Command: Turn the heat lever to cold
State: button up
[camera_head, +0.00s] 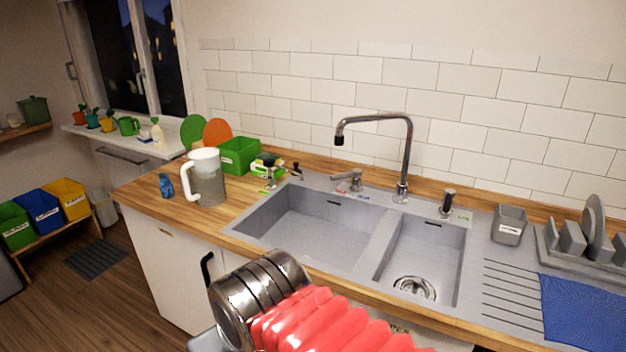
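A small metal lever (348,180) stands on the back rim of the grey double sink, left of the tall chrome faucet (403,155). Small coloured marks, seemingly red and blue, show on the rim near it. I take it for the heat lever, but its exact setting is too small to tell. A short dark-topped control (296,170) stands left of it, and another (447,202) stands right of the faucet. My arm, with a red ribbed sleeve and metal rings, is low in front of the counter, apart from the lever. No gripper fingers can be made out.
The left sink basin (310,228) and the smaller right basin (425,258) are empty. A white-handled jug (207,180) and a green box (239,156) stand on the left counter. A grey cup (509,225), dish rack (575,245) and blue mat (590,312) are right.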

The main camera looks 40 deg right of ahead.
aim_at(357, 173)
jog(key=u, duration=0.2)
jog(key=i, duration=1.5)
jog(key=u, duration=0.05)
